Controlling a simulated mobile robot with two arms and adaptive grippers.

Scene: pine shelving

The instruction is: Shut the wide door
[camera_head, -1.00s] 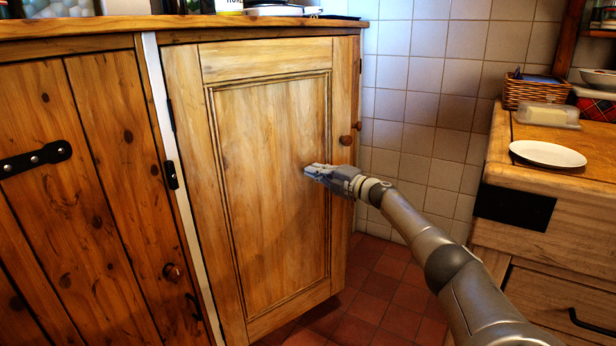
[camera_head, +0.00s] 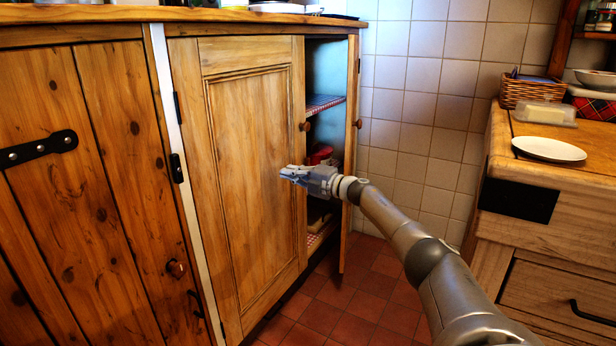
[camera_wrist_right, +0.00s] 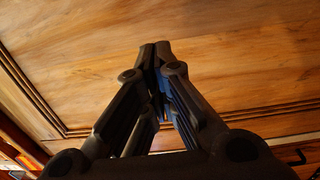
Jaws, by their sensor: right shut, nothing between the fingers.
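The wide door (camera_head: 245,150) is the panelled wooden one, hinged on its left side in the head view. It sits at or very near flush with the cabinet front; I cannot tell if a small gap is left. Its round knob (camera_head: 305,126) is at its right edge. My right gripper (camera_head: 284,173) is shut and empty, its fingertips at the right part of the door's panel. In the right wrist view the closed fingertips (camera_wrist_right: 155,48) point at the panel (camera_wrist_right: 230,60); contact is not clear. My left gripper is not in view.
A narrow door (camera_head: 351,150) stands open to the right, beside my right forearm. Between the doors, shelves (camera_head: 322,103) with several items show. A wooden counter (camera_head: 535,175) with a white plate (camera_head: 549,149) is at the right. Red floor tiles (camera_head: 330,300) are clear.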

